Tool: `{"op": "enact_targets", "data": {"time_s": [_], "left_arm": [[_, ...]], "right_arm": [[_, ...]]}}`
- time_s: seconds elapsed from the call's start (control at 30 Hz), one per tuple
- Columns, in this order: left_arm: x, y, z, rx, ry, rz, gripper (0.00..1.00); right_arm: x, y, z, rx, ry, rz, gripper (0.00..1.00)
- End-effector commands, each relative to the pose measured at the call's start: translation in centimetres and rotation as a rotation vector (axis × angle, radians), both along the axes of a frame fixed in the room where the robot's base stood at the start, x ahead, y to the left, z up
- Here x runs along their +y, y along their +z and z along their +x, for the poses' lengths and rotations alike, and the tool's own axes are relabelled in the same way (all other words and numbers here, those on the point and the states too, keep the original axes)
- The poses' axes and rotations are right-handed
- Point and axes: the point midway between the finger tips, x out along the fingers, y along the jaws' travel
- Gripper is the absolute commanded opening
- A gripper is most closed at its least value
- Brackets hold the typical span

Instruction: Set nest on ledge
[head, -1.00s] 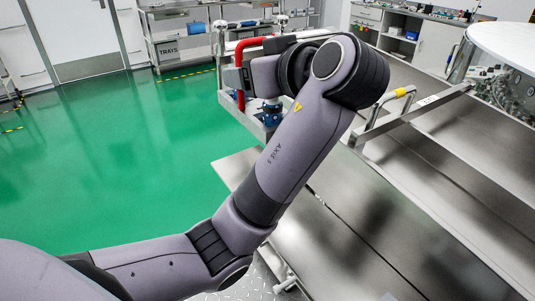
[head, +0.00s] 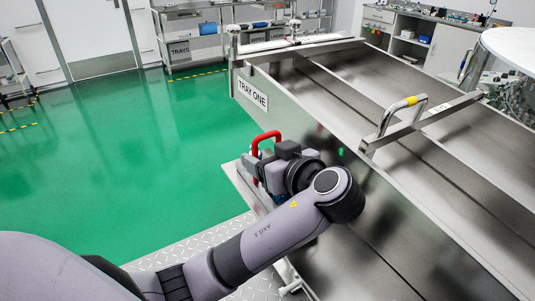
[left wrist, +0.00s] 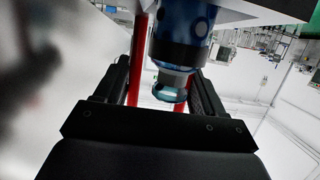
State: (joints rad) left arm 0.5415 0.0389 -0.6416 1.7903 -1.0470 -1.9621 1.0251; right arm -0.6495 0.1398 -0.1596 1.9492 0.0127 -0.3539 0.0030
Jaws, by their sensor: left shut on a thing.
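What seems to be the nest has a red handle (head: 266,137) and a blue part; it shows left of centre in the head view, mostly behind my left wrist. My left gripper (head: 255,164) is shut on the nest. In the left wrist view, red bars (left wrist: 136,62) and a blue cylinder (left wrist: 183,28) show between the fingers. A flat metal ledge (head: 238,181) runs along the outer side of the tray wall, low down. The nest is at this ledge's far end; I cannot tell whether they touch. My right gripper is not in view.
The steel wall labelled TRAY ONE (head: 253,93) stands beyond the nest. A bar with a yellow-banded handle (head: 404,110) crosses the trough at right. A white round drum top (head: 512,45) is far right. The green floor (head: 130,170) at left is clear.

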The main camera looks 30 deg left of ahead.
Motion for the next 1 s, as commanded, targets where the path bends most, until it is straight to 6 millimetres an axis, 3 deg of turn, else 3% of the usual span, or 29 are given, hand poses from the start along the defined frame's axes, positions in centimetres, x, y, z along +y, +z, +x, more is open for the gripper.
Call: {"op": "enact_targets", "data": {"time_s": [0.23,0.27,0.33,0.7,1.0], "left_arm": [[0.0,-0.1,0.0,-0.002,0.000,0.000,0.00],[0.0,-0.2,0.0,0.000,0.000,0.000,0.72],[0.0,-0.1,0.0,0.000,0.001,0.000,0.95],[-0.2,0.2,-0.1,0.000,-0.001,0.000,0.95],[-3.9,1.3,-2.2,0.002,-0.004,-0.005,0.95]], "right_arm": [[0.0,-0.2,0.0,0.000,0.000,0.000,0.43],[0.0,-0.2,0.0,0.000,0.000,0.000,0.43],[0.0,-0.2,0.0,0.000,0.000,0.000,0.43],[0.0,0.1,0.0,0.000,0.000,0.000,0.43],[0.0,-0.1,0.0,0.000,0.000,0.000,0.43]]}}
